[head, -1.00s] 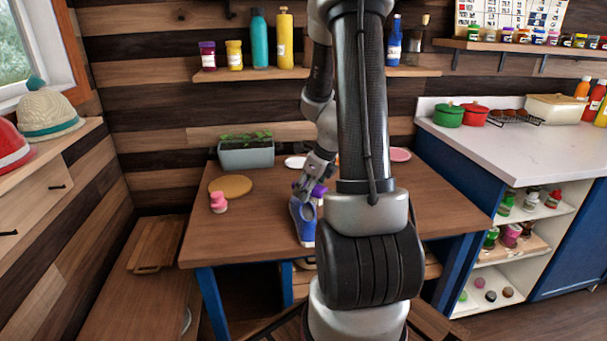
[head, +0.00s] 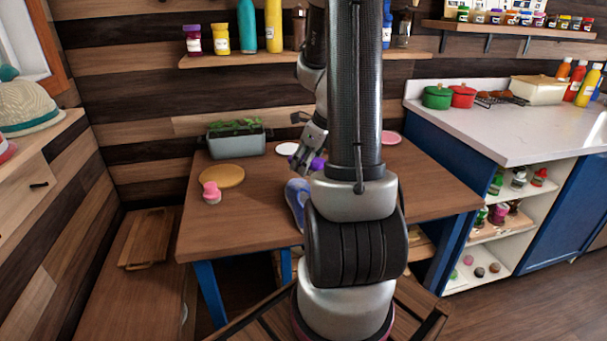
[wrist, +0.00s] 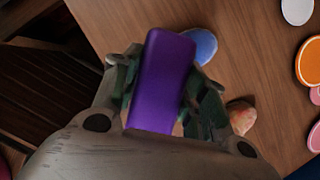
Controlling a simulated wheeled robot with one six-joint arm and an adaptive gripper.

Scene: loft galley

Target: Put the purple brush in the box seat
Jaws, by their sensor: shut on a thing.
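The purple brush (wrist: 163,85) is held between the fingers of my gripper (wrist: 158,88), which is shut on it. In the head view my gripper (head: 314,157) holds the brush (head: 318,163) above the table, partly behind my own arm. Only a small part of the brush shows there. A low wooden bench (head: 146,290) along the left wall looks like the box seat. Its top is flat and seems closed, and its inside is not visible.
The table (head: 240,222) carries a blue item (head: 295,195), a pink figure (head: 211,193), a round tan mat (head: 222,176) and a planter (head: 236,143).

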